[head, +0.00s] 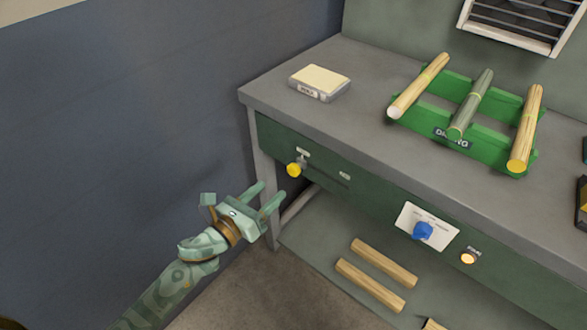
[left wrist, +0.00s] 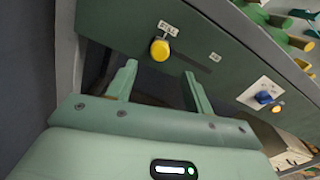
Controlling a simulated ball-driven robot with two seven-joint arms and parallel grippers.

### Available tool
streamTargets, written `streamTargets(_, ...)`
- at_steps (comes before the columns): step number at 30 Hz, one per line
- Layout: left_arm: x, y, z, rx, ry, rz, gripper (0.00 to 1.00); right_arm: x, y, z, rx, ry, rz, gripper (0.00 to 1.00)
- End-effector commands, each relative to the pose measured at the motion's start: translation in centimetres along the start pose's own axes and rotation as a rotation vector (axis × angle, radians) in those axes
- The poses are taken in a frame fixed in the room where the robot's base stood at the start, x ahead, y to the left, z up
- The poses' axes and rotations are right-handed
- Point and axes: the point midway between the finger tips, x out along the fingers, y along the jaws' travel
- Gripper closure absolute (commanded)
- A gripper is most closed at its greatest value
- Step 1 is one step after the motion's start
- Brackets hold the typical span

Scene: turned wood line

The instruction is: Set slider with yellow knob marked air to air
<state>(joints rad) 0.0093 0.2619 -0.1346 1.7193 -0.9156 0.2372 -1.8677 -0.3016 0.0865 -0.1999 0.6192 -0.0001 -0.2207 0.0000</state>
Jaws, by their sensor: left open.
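The yellow knob (head: 294,170) of the slider sits on the green front panel of the bench, near its left end. It also shows in the left wrist view (left wrist: 160,50), below a white label (left wrist: 168,28) too small to read surely. A second small label (head: 344,176) is to its right, and the knob is at the left end of the slot. My left gripper (head: 268,194) is open and empty, in front of and below the knob, apart from it. In the left wrist view the knob appears beyond the gap between the fingers (left wrist: 158,86). My right gripper is not in view.
A blue knob (head: 422,231) on a white plate and a lit round button (head: 468,258) are farther right on the panel. The green rack (head: 462,125) with wood rods and a white-grey box (head: 319,82) stand on the bench top. Wood pieces (head: 376,274) lie below.

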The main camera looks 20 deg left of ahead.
Motion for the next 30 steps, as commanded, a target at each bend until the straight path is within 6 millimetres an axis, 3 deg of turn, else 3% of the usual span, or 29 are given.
streamTargets(6,5.7,0.1,-0.1,-0.001,0.0,0.0,0.48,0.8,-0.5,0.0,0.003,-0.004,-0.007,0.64)
streamTargets(12,9.0,0.1,-0.2,-0.002,0.001,0.0,0.48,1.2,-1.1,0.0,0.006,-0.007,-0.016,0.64)
streamTargets(17,10.2,0.1,-0.1,-0.002,0.001,0.001,0.48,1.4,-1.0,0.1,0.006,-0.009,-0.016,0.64)
streamTargets(25,10.3,0.0,-0.1,-0.002,0.001,0.001,0.48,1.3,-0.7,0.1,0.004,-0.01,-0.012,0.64)
streamTargets(26,10.3,0.0,-0.1,-0.002,0.001,0.001,0.54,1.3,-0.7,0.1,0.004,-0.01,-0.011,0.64)
streamTargets(30,10.3,0.0,-0.1,-0.002,0.001,0.001,0.93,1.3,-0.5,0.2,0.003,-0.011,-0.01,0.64)
